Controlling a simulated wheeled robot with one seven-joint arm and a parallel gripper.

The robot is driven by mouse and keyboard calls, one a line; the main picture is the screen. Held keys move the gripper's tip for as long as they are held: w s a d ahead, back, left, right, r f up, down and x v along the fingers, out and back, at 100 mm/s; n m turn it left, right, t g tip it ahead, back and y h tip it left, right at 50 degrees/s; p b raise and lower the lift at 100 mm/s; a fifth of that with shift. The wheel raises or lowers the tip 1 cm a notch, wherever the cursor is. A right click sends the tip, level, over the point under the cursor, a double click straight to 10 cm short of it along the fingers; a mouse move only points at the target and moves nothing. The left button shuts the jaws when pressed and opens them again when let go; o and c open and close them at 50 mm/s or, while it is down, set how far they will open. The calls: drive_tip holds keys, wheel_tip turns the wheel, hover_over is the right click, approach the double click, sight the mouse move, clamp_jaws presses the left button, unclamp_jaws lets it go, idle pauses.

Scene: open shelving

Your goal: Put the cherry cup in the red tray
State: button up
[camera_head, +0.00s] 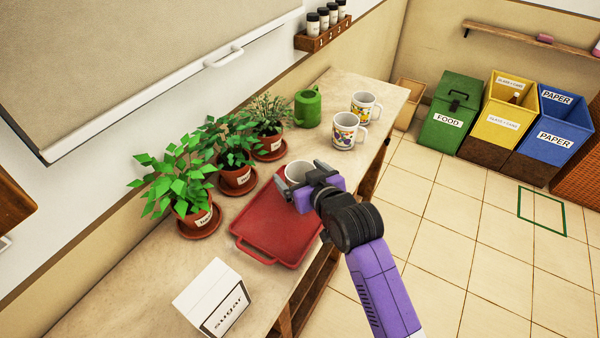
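The red tray (270,243) lies on the wooden counter, its near part bare. A white cup (298,171) is at the far end of the tray, between the fingers of my gripper (303,180). Its print is hidden, so I cannot tell if it is the cherry cup. I cannot tell whether the fingers press on it, or whether it rests on the tray or is just above it. Two white mugs with coloured prints stand farther back, one nearer (347,131) and one farther (365,106); neither print is clear.
Several potted plants (184,185) stand along the tray's left side. A green mug (307,108) stands behind them. A white sugar box (212,297) is at the near end of the counter. The counter's right edge drops to the tiled floor, with bins (451,115) beyond.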

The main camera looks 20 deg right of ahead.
drive_tip(key=shift+r, duration=0.2)
drive_tip(key=v, duration=1.2)
drive_tip(key=shift+b, duration=0.3)
drive_tip(key=shift+f, duration=0.1)
drive_tip(key=s+a+f+m, duration=0.1)
drive_tip(key=s+f, duration=0.2)
drive_tip(key=s, duration=0.5)
drive_tip(key=s+f, duration=0.3)
drive_tip(key=s, duration=0.5)
drive_tip(key=s+r+t, duration=0.1)
drive_tip(key=s+r, duration=0.3)
drive_tip(key=s, duration=1.3)
drive_tip(key=shift+s+r, duration=0.15)
drive_tip(key=shift+s, duration=0.1)
